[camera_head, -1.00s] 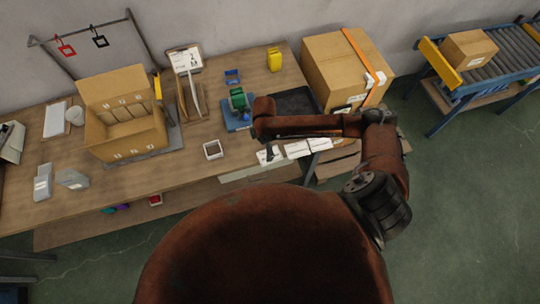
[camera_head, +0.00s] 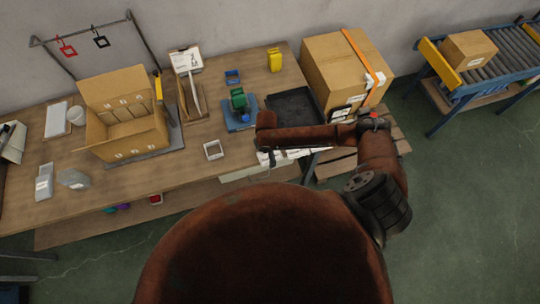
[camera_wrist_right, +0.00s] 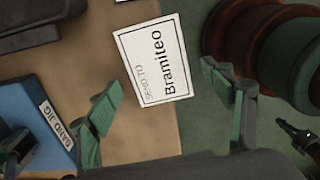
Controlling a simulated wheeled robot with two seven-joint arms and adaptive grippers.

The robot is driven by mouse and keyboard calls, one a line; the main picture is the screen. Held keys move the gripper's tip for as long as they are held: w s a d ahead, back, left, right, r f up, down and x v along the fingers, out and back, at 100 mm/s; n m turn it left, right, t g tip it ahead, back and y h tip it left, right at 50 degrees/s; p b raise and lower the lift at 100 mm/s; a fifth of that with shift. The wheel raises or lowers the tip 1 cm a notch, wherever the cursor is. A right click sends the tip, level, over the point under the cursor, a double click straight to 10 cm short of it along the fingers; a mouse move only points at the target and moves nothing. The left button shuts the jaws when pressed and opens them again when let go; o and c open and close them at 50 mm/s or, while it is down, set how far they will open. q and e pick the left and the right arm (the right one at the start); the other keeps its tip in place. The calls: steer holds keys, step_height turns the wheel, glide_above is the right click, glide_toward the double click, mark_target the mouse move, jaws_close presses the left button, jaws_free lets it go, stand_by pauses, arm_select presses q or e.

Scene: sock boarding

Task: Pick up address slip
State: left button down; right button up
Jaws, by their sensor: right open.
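An address slip (camera_wrist_right: 153,62), white with a black border and the words "SEND TO Bramiteo", lies on the wooden table near its front edge in the right wrist view. My right gripper (camera_wrist_right: 163,90) is open and empty, its green-padded fingers spread to either side of the slip's lower part in that picture, with no contact visible. In the head view my right gripper (camera_head: 271,157) is over the front edge, mostly hidden by its arm. White slips (camera_head: 295,154) show only partly beneath the arm there. My left gripper is not in view.
A blue jig (camera_head: 240,119) and a black tray (camera_head: 292,108) sit close behind the slips. An open carton (camera_head: 125,146) stands on the left of the table, a white square frame (camera_head: 213,150) between. A large strapped box (camera_head: 338,70) stands at the right.

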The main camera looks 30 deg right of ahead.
steer(key=shift+f, duration=0.25)
stand_by(0.5)
steer(key=shift+c, duration=0.4)
steer(key=c, duration=0.8)
